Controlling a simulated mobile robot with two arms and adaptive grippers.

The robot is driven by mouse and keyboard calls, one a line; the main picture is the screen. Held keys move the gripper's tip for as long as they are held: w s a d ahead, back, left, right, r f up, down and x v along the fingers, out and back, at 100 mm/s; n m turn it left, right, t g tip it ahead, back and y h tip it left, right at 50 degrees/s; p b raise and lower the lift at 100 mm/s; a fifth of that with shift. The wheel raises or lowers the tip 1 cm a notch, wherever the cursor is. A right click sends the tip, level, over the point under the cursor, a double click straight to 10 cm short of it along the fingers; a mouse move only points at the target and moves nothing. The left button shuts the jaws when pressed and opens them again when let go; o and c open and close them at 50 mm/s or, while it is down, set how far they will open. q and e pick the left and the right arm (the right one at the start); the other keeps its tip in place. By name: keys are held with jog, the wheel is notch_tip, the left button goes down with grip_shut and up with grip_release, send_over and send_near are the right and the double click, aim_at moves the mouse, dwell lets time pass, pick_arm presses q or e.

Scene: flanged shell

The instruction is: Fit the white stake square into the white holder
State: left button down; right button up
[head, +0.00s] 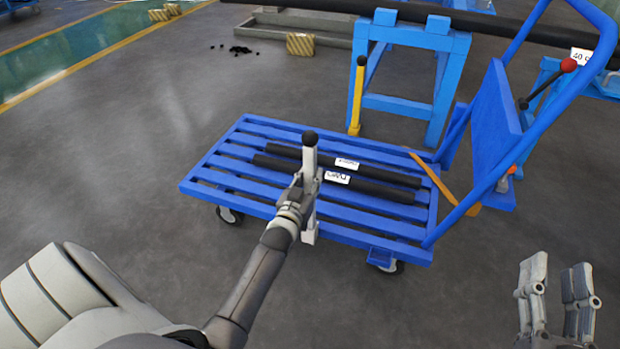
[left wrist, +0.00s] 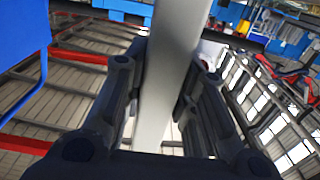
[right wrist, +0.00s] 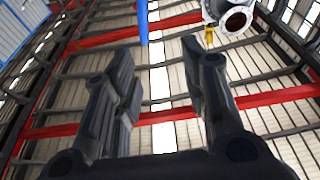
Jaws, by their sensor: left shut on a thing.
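A white stake (head: 310,163) with a black ball on top stands nearly upright in front of the blue cart. My left gripper (head: 308,185) is shut on it around its upper part. In the left wrist view the white stake (left wrist: 170,70) runs between the two fingers. A short, wider white piece (head: 310,234), apparently the white holder, shows at the near edge of the cart, right below the stake. I cannot tell whether the stake's lower end is inside it or only in front of it. My right gripper (head: 558,292) is open and empty at the lower right.
The blue cart (head: 232,165) carries two black bars (head: 380,191) with white labels. A yellow stake (head: 357,95) stands by the blue stand (head: 437,95). An orange-yellow bar (head: 445,187) slants at the cart's right end, near its handle.

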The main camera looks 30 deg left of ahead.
pick_arm(q)
jog(key=shift+f+b, duration=0.4)
jog(key=shift+f, duration=0.05)
pick_arm(e)
jog(key=shift+s+a+r+t+y, duration=0.1)
jog(key=shift+s+r+t+y, duration=0.2)
jog(key=shift+r+t, duration=0.35)
jog(key=shift+s+a+r+t+y, duration=0.1)
jog(key=shift+s+r+t+y, duration=0.2)
jog(key=shift+r, duration=0.55)
